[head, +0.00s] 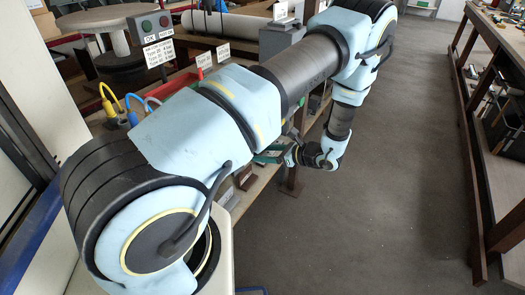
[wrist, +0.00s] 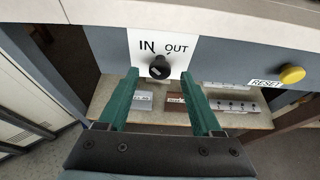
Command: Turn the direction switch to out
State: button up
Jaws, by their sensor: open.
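The direction switch (wrist: 159,68) is a black round knob on a white plate (wrist: 183,59) marked IN on the left and OUT on the right. A light mark on the knob's face is too small to read surely. My gripper (wrist: 167,76) has two green fingers spread wide, one on each side of the knob in the wrist view. The knob sits between the fingertips in the picture, with clear gaps on both sides. I cannot tell how far the tips are from the panel. In the head view my arm hides most of the gripper and the switch.
A yellow button (wrist: 291,74) labelled RESET is to the right on the same grey panel. Below is a shelf with labelled blocks (wrist: 184,101). The floor (head: 390,180) is clear.

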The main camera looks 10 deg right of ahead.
jog(key=shift+w+a+f, duration=0.2)
jog(key=shift+w+a, duration=0.15)
jog(key=shift+a, duration=0.05)
grip_shut()
dwell(0.4)
